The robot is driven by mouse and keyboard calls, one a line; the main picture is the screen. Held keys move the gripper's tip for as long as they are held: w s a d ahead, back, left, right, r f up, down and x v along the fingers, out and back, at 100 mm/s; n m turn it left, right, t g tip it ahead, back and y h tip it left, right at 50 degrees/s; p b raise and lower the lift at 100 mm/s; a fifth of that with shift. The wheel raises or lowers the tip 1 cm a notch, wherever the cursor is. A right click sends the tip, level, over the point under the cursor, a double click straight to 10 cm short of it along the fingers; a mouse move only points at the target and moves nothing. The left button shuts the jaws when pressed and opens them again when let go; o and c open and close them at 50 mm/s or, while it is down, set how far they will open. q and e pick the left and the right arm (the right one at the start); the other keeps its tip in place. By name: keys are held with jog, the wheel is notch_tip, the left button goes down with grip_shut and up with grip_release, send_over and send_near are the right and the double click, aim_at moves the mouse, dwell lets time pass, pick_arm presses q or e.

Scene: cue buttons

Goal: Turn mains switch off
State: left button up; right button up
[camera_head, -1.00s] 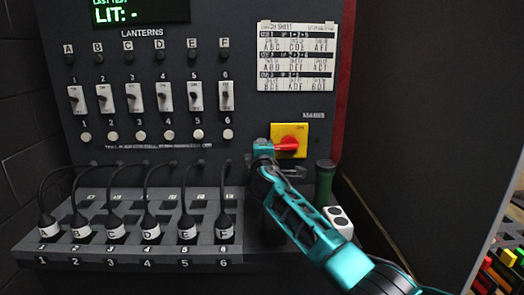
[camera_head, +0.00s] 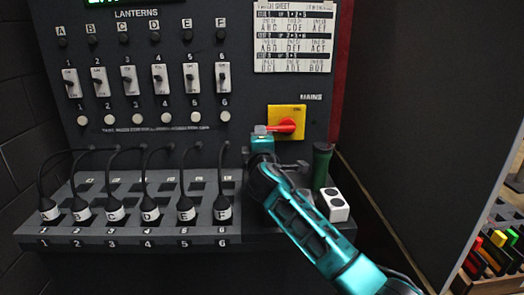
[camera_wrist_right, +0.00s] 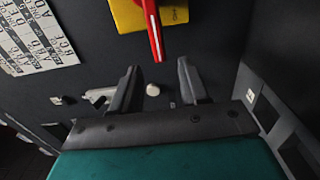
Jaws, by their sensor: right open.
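The mains switch is a yellow plate (camera_head: 298,111) with a red handle (camera_head: 285,126) on the dark panel, under the label MAINS. In the head view the handle lies nearly level, its free end to the left. My right gripper (camera_head: 260,130) is at that free end. In the right wrist view the red handle (camera_wrist_right: 154,30) comes down from the yellow plate (camera_wrist_right: 174,13), and its tip reaches the gap between the open fingers of my right gripper (camera_wrist_right: 160,70). Whether they touch it I cannot tell. My left gripper is not in view.
Left of the switch are a row of lantern switches (camera_head: 129,80) and a sloped rack (camera_head: 130,237) with several lettered plugs. A printed sheet (camera_head: 294,40) hangs above. A green cylinder (camera_head: 321,165) and a white block (camera_head: 333,205) stand right of my gripper.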

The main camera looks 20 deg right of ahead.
jog(key=v, duration=0.7)
jog(key=shift+d, duration=0.1)
